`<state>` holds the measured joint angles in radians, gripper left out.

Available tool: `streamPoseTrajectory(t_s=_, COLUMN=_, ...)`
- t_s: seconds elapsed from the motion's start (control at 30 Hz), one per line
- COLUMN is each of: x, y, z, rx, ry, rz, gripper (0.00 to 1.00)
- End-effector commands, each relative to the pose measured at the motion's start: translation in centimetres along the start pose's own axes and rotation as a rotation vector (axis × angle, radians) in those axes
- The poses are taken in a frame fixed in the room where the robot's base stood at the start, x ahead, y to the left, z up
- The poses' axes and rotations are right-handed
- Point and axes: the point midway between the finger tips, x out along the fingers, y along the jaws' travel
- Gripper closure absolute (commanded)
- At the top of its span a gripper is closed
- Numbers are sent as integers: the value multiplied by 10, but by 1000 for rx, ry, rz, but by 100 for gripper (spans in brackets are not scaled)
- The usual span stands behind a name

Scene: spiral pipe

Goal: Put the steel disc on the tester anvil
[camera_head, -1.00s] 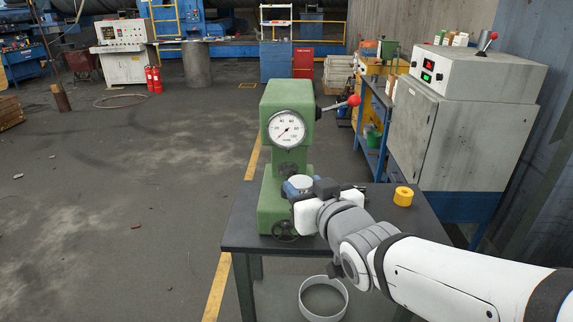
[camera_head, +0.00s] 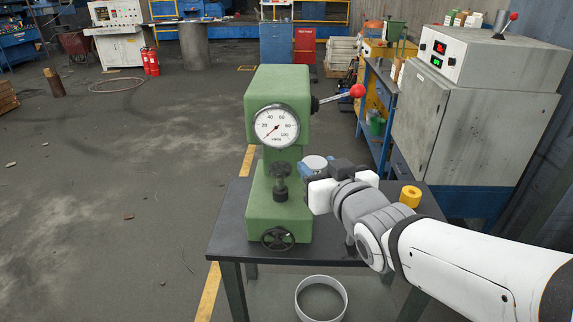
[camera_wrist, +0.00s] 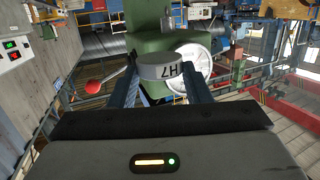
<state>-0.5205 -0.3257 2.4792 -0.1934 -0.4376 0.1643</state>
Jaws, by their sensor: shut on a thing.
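The steel disc (camera_wrist: 162,70), with dark characters on its side, is held between the two blue-grey fingers of my gripper (camera_wrist: 165,88) in the wrist view. In the head view the disc's pale top (camera_head: 314,162) shows at the fingers of my gripper (camera_head: 312,169). Disc and gripper are to the right of the green tester (camera_head: 278,105), clear of the dark spindle parts in front of its column. The tester anvil (camera_head: 280,193) appears to be the dark piece low at the column, left of the disc. The exact gap between disc and anvil cannot be told.
The tester stands on a dark table (camera_head: 230,225), with a handwheel (camera_head: 278,239) at its base and a red-knobbed lever (camera_head: 357,91) at upper right. A yellow ring (camera_head: 410,196) lies at the table's right.

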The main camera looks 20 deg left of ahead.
Motion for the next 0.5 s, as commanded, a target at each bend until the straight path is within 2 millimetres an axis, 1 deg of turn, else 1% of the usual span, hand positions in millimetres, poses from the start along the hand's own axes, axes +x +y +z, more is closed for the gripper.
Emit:
streamPoseTrajectory(t_s=0.03, x=1, y=-4, z=9, rx=-2, ry=4, rz=-9, gripper=91)
streamPoseTrajectory(t_s=0.17, x=3, y=-8, z=23, rx=-3, ry=4, rz=-20, gripper=91)
streamPoseTrajectory(t_s=0.5, x=11, y=-10, z=72, rx=-4, ry=4, rz=-25, gripper=91)
